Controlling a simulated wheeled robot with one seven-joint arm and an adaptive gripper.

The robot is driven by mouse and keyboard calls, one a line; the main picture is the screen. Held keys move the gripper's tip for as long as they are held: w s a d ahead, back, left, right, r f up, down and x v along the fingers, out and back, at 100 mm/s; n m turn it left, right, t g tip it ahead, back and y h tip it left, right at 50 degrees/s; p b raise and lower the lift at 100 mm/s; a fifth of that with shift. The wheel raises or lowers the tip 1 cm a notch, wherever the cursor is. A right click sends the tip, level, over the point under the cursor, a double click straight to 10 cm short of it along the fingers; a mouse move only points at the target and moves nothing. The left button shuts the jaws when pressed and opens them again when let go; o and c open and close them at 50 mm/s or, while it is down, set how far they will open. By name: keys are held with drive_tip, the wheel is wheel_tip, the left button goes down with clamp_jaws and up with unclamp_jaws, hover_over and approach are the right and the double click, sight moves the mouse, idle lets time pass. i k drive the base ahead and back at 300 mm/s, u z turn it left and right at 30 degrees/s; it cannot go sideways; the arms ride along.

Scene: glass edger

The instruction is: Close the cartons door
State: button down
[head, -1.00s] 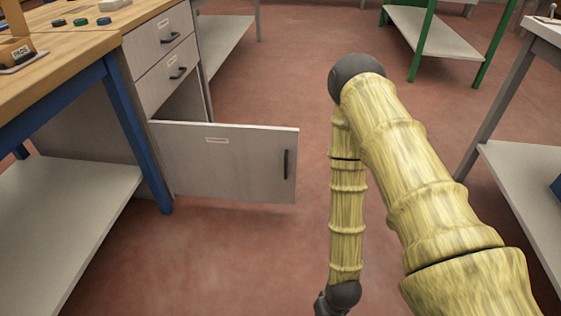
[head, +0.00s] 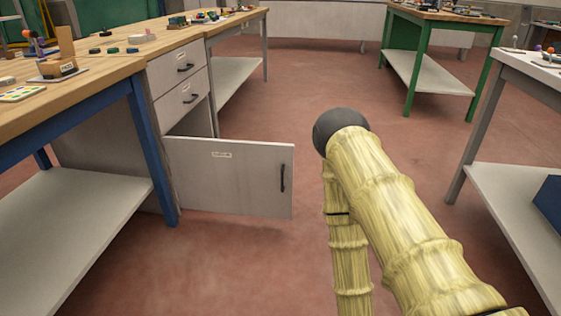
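The cartons door (head: 235,182) is a light grey panel low on the grey cabinet under the workbench, left of centre in the head view. It stands wide open, swung out from its hinge side at the left. Its dark vertical handle (head: 283,178) is near the free right edge. A small label on it is too small to read. The cabinet opening shows partly above and behind the door. My yellow arm is to the right of the door, apart from it. My gripper is below the bottom edge of the picture and not visible.
Two shut drawers (head: 181,82) sit above the door. A blue-legged workbench (head: 150,150) with a low shelf stands at the left. A grey table (head: 474,130) stands at the right, a green-legged table (head: 415,70) behind. Red floor (head: 255,265) is clear around the door.

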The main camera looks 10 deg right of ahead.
sight(247, 178)
drive_tip(key=u, duration=0.6)
drive_tip(key=i, duration=0.65)
drive_tip(key=u, duration=0.5)
drive_tip(key=i, duration=0.6)
drive_tip(key=z, duration=0.75)
drive_tip(key=i, duration=0.55)
drive_tip(key=z, duration=0.6)
